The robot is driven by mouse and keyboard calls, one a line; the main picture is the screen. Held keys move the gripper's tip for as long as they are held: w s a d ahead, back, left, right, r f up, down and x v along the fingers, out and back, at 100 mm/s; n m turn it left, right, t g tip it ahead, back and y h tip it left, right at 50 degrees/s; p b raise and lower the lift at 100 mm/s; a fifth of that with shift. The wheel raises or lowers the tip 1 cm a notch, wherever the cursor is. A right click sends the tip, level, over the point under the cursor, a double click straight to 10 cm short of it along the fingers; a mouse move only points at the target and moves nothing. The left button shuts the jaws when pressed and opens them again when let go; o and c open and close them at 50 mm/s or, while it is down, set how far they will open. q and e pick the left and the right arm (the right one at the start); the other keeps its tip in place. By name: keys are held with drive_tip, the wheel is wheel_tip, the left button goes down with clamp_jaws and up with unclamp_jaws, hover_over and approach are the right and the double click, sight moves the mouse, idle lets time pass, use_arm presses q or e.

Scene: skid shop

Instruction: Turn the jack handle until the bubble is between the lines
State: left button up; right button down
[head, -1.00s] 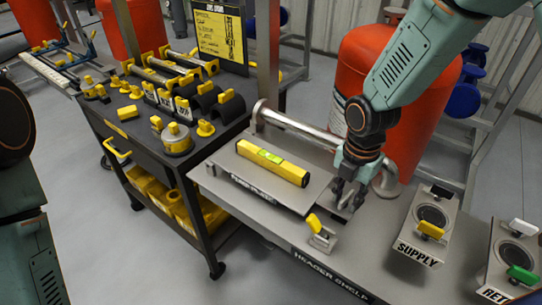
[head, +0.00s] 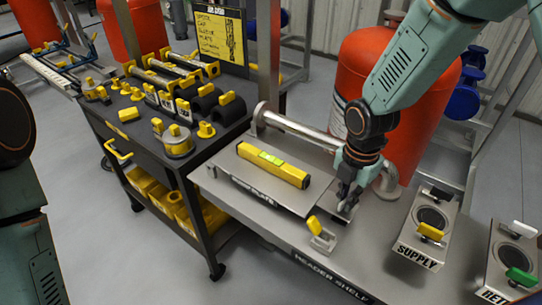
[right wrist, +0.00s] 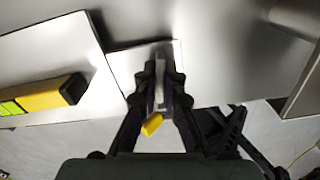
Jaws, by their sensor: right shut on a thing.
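A yellow spirit level (head: 273,165) with a green vial lies on a grey plate (head: 240,181) on the header shelf; its end also shows in the right wrist view (right wrist: 50,95). The bubble is too small to place against the lines. My right gripper (head: 345,208) is at the plate's right end, pointing down. In the right wrist view its fingers (right wrist: 160,95) are closed on a narrow grey upright piece (right wrist: 160,70), apparently the jack handle, mostly hidden by them. A yellow-tipped lever (head: 314,224) stands just in front of the gripper. My left gripper is out of view.
A bent metal pipe (head: 295,127) runs behind the plate. An orange tank (head: 400,150) stands behind the shelf. The SUPPLY valve box (head: 425,240) is to the right. A black cart (head: 150,170) with yellow-handled parts stands left. Bare shelf lies between gripper and SUPPLY box.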

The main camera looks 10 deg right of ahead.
drive_tip(key=shift+m+p, duration=0.55)
drive_tip(key=shift+m, duration=0.75)
drive_tip(key=shift+s+m+p, duration=0.1)
drive_tip(key=shift+m+p, duration=0.65)
drive_tip(key=shift+m, duration=1.05)
drive_tip(key=shift+p, duration=0.3)
